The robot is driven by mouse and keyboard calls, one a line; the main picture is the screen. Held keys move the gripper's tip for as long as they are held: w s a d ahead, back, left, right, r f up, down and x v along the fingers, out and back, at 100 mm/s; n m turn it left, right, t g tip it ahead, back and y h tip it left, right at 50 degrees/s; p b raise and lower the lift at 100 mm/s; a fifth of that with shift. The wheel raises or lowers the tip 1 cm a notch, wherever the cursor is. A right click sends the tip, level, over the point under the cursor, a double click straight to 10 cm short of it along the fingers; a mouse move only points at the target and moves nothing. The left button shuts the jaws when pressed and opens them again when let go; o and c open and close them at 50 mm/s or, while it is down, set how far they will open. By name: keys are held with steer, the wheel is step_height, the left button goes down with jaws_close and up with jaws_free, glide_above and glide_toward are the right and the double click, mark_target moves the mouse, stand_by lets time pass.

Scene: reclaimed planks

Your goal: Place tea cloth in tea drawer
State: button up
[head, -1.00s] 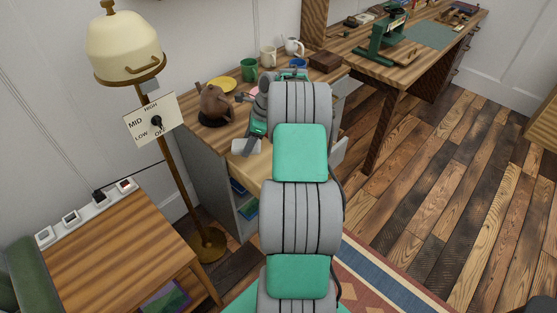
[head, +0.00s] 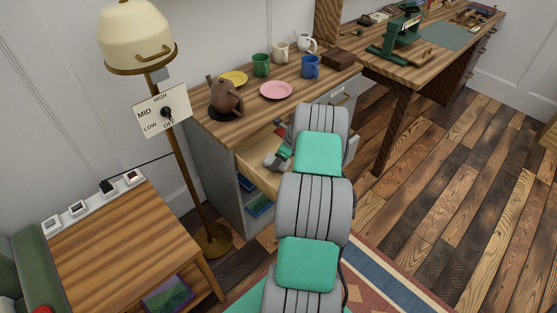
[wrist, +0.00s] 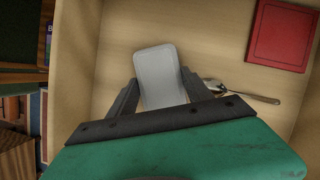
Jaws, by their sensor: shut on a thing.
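The tea cloth (wrist: 160,70) is a pale grey folded rectangle in the wrist view. It lies between the two dark fingers of my gripper (wrist: 160,90), which is shut on it. The cloth is over the inside of the open tea drawer (wrist: 75,80), whose light wooden floor and walls surround it. I cannot tell whether it touches the floor. In the head view, my gripper (head: 277,158) is at the pulled-out drawer (head: 248,168), below the counter top. My arm hides much of the drawer there, and I cannot make out the cloth clearly.
In the drawer lie a red square item (wrist: 282,35) and a metal spoon (wrist: 240,92), right of the cloth. A brown teapot (head: 225,98), pink plate (head: 276,90), yellow plate (head: 233,78) and several mugs stand on the counter above. A lamp (head: 170,115) stands at left.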

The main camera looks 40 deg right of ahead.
steer(key=o, duration=0.7)
steer(key=shift+f, duration=0.1)
steer(key=o, duration=0.5)
